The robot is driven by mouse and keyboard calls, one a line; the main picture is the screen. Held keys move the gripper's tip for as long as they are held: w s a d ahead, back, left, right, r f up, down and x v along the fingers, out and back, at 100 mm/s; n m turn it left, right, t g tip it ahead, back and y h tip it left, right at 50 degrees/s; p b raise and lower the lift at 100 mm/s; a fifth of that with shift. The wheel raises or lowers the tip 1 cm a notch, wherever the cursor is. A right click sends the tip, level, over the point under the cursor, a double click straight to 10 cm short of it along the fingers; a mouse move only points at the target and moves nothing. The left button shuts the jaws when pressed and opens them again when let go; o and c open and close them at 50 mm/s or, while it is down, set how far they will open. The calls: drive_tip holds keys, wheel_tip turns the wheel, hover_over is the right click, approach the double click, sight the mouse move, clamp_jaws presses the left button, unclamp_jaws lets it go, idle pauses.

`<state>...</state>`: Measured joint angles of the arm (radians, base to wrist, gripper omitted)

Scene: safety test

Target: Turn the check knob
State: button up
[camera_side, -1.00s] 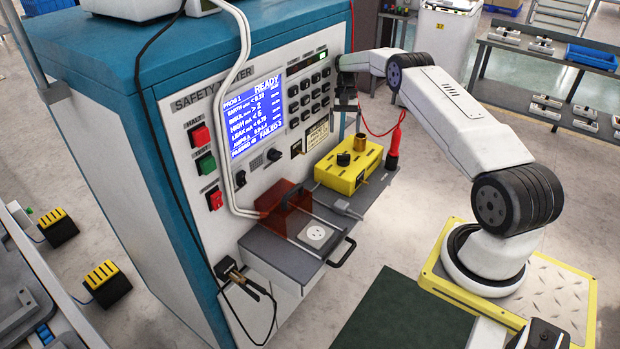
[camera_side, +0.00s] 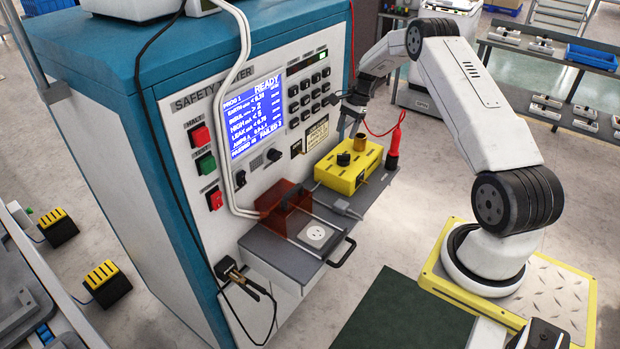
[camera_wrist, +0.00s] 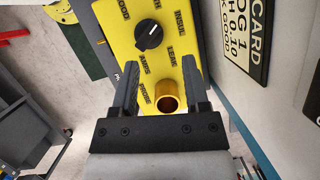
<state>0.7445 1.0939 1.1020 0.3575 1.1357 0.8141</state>
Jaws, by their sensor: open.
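The black check knob (camera_wrist: 149,36) with a white pointer mark sits on a yellow box (camera_side: 334,178), amid printed labels. In the wrist view the brass cup (camera_wrist: 168,103) is between the fingers, nearer my palm than the knob. My gripper (camera_side: 341,112) is open and empty above the box. In the wrist view the gripper (camera_wrist: 158,62) has its fingers spread, with the knob just beyond the tips. The knob appears apart from both fingers.
The tester's panel (camera_side: 272,155) stands close beside the box, with buttons and a lit screen (camera_side: 258,112). A red probe (camera_side: 393,148) stands at the shelf's right edge. A red hinged cover (camera_side: 286,207) and socket (camera_side: 316,236) are nearer the camera.

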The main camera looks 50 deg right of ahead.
sight(344, 154)
drive_tip(key=s+m+t, duration=0.1)
drive_tip(key=m, duration=0.2)
drive_tip(key=s+m+h, duration=0.1)
drive_tip(key=m, duration=0.2)
drive_tip(key=s+m+t, duration=0.1)
drive_tip(key=m, duration=0.2)
drive_tip(key=shift+s+a+r+t, duration=0.15)
drive_tip(key=shift+s+a+t, duration=0.15)
drive_tip(key=shift+s, duration=0.1)
drive_tip(key=shift+x, duration=3.9)
drive_tip(key=shift+d+h, duration=0.2)
drive_tip(key=shift+h, duration=0.1)
clamp_jaws()
